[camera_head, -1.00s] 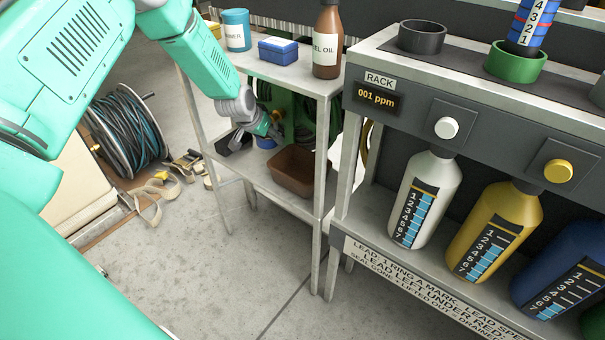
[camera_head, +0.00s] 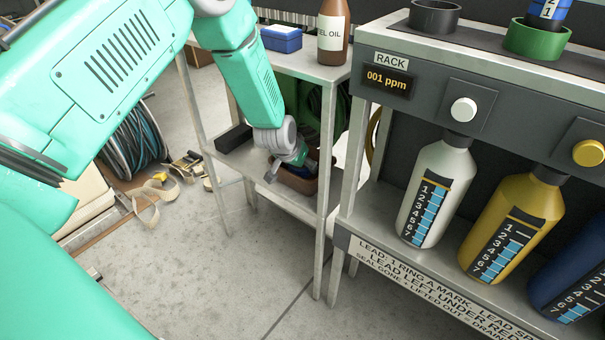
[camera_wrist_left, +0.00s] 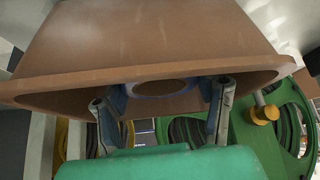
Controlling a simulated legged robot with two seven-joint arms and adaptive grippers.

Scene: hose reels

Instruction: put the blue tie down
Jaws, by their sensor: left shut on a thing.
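My left gripper (camera_head: 287,168) is at the brown bin (camera_head: 299,181) on the rack's lower shelf, with the arm coming down from above. In the left wrist view, its two fingers (camera_wrist_left: 163,98) are on either side of a blue ring, the blue tie (camera_wrist_left: 160,90), and are shut on it. The tie is at the opening of the brown bin (camera_wrist_left: 150,40), just by its rim. Whether the tie touches the bin, I cannot tell. In the head view the tie is hidden by the gripper. My right gripper is not in view.
A black block (camera_head: 234,138) lies on the lower shelf left of the gripper. Table legs stand close by. A green reel (camera_wrist_left: 270,125) is beside the bin. A blue box (camera_head: 281,39) and a brown bottle (camera_head: 333,32) stand on the top shelf.

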